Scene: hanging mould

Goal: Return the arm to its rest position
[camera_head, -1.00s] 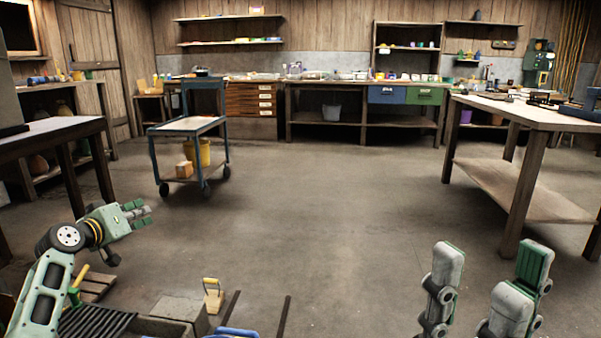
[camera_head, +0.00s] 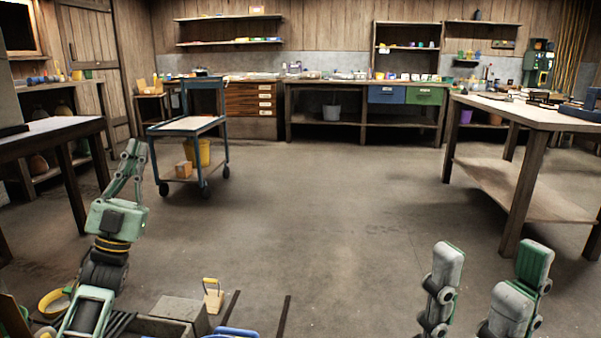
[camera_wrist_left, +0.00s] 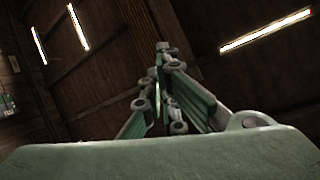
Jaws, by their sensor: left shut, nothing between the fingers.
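My left gripper (camera_head: 133,152) stands at the left of the head view, its green-grey fingers pointing up. Its fingers meet at the tips and hold nothing. The left wrist view shows the same closed fingers (camera_wrist_left: 162,52) against the wooden ceiling with bright light strips. My right gripper (camera_head: 483,265) is at the lower right of the head view, its two fingers well apart with bare floor between them. Its lower part is cut off by the frame edge.
A dark table (camera_head: 55,129) stands behind my left gripper at the left. A blue cart (camera_head: 186,126) with a yellow bucket (camera_head: 203,152) is beyond it. A wooden workbench (camera_head: 525,112) stands at the right. The middle floor is clear.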

